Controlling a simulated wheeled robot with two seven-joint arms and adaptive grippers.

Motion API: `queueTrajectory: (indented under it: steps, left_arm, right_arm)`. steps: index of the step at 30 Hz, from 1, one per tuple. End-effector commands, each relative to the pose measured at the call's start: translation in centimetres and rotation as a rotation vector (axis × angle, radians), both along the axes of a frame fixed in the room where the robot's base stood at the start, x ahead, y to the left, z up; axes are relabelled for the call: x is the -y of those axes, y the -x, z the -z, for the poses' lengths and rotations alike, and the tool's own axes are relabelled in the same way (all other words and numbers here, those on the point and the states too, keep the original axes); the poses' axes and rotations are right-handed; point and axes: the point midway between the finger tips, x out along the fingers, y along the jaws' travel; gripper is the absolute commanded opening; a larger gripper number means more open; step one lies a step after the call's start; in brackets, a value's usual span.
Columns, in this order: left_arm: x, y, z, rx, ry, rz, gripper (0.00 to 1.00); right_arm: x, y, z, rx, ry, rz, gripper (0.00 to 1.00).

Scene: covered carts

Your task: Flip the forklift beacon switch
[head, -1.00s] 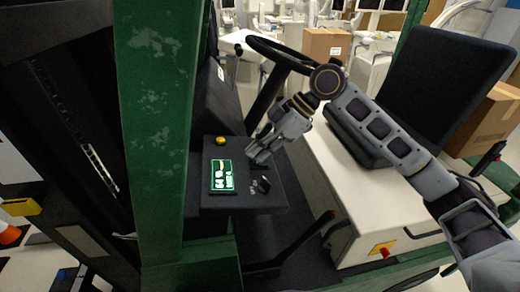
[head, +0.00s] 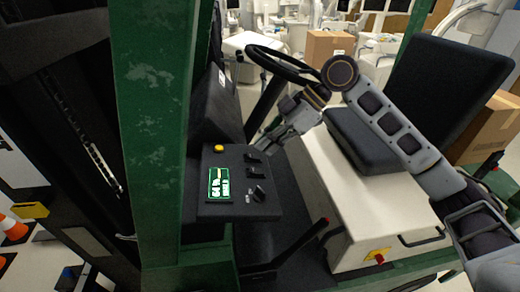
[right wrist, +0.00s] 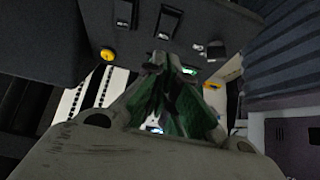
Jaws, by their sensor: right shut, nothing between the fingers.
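The forklift's black control panel (head: 215,207) carries a row of black switches: a far one (head: 253,157), a middle one (head: 257,173) and a near one (head: 258,193). Small white marks sit by the near one; I cannot tell which switch is the beacon's. The switches also show along the top of the right wrist view, the middle one (right wrist: 168,22) above my fingers. My right gripper (head: 259,150) is shut and empty at the panel's far right edge, beside the far switch. Whether it touches the panel is unclear. My left gripper is out of view.
A yellow button (head: 218,148) and a green and white label (head: 220,183) are on the panel. A green post (head: 160,130) stands left of it. The steering wheel (head: 285,65) is behind, the black seat (head: 440,95) to the right.

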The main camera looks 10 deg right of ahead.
Motion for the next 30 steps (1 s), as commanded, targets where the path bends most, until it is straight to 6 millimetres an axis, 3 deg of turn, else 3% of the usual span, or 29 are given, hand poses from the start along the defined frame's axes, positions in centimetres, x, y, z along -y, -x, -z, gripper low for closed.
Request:
queueTrajectory:
  steps: [13, 30]
  left_arm:
    - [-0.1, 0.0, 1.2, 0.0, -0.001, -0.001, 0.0]
    - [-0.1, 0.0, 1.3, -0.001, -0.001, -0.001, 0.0]
  right_arm:
    - [5.0, 0.0, -3.3, 0.002, 0.0, 0.001, 0.0]
    - [5.7, 0.1, -3.9, 0.001, 0.001, 0.0, 0.0]
